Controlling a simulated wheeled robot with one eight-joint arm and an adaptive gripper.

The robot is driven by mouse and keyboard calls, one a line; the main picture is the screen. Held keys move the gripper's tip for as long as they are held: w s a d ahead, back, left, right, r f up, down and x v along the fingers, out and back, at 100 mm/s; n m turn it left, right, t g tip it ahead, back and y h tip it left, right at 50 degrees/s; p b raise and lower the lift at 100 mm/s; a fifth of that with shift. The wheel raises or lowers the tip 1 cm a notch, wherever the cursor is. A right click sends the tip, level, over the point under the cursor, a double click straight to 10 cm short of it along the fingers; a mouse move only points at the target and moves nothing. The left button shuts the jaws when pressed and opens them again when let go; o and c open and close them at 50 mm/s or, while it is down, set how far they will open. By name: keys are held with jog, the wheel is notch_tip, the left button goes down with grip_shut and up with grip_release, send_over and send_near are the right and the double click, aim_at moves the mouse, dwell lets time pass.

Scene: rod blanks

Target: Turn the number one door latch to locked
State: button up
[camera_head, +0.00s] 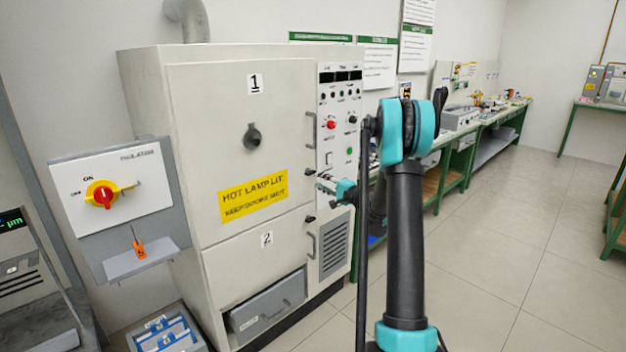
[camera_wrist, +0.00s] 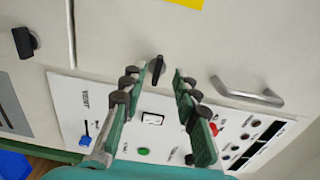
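The upper door (camera_head: 230,140) of the pale cabinet bears the number 1 and is shut. Its small black latch (camera_head: 309,172) sits at the door's right edge and shows in the wrist view (camera_wrist: 157,66) as a narrow dark lever. My gripper (camera_head: 326,181) is just in front of this latch. In the wrist view my gripper (camera_wrist: 165,74) is open, its two green fingers apart with nothing between them but the latch beyond their tips. I cannot tell whether a finger touches the latch. The number two door's latch (camera_head: 309,219) is lower down and also shows in the wrist view (camera_wrist: 25,42).
The number one door's handle (camera_wrist: 246,94) stands out close beside my fingers. A control panel (camera_head: 340,110) with knobs and buttons adjoins the doors. An isolator box (camera_head: 140,195) is at left. The floor (camera_head: 490,260) at right is clear.

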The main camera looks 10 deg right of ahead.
jog(key=shift+v, duration=2.35)
jog(key=shift+s, duration=0.1)
jog(key=s+a+f+n+g+h, duration=0.2)
jog(key=s+a+n+g, duration=0.15)
jog(key=s, duration=0.65)
jog(key=s+a+f+n+g+h, duration=0.1)
jog(key=s+a+f+n+g, duration=0.3)
jog(key=s, duration=0.6)
jog(key=s+d+f+n+g+h, duration=0.1)
jog(key=s+d+f+h, duration=0.1)
jog(key=s, duration=0.6)
jog(key=s+d+f+n+g+h, duration=0.1)
jog(key=s+d+f+h, duration=0.1)
jog(key=s, duration=0.6)
jog(key=s+d+f+n+g+h, duration=0.1)
jog(key=s+d+f+h, duration=0.1)
jog(key=s, duration=0.6)
jog(key=shift+s+d+h, duration=0.25)
jog(key=shift+d+h, duration=0.05)
jog(key=shift+h, duration=0.5)
